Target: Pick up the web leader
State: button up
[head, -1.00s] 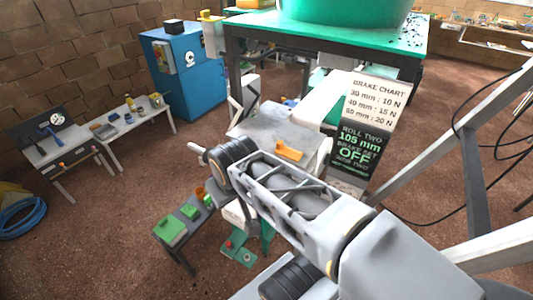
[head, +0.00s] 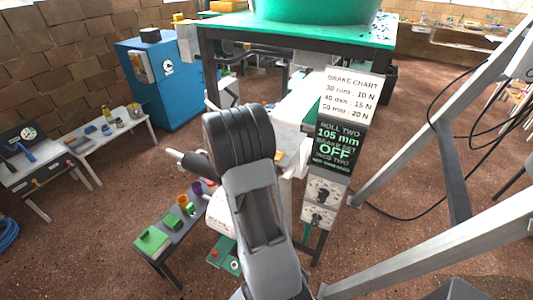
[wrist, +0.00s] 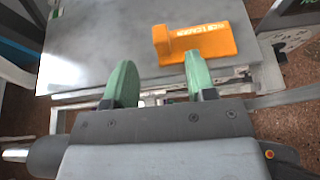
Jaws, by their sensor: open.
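I cannot tell for sure which thing is the web leader. A white sheet (head: 300,104) runs down from under the green-topped table toward the sign; its near end is partly hidden by my arm. In the wrist view an orange L-shaped block (wrist: 208,42) with small, unreadable white lettering lies on a grey metal plate (wrist: 90,50). Only a small part of the block (head: 280,157) shows past my arm in the head view. My gripper (wrist: 160,80) has two green fingers set apart with nothing between them, just nearer than the block. My arm hides it in the head view.
A brake chart sign (head: 352,90) and a knob box (head: 322,195) stand right of my arm. A small bench (head: 165,240) with coloured parts is at lower left. A blue cabinet (head: 165,85) stands behind. Grey frame bars (head: 400,165) cross the right side.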

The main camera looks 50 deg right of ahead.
jog(key=shift+p+x, duration=1.05)
jog(key=shift+x, duration=2.85)
jog(key=shift+f, duration=0.1)
jog(key=shift+a, duration=0.1)
jog(key=shift+c, duration=0.5)
grip_shut()
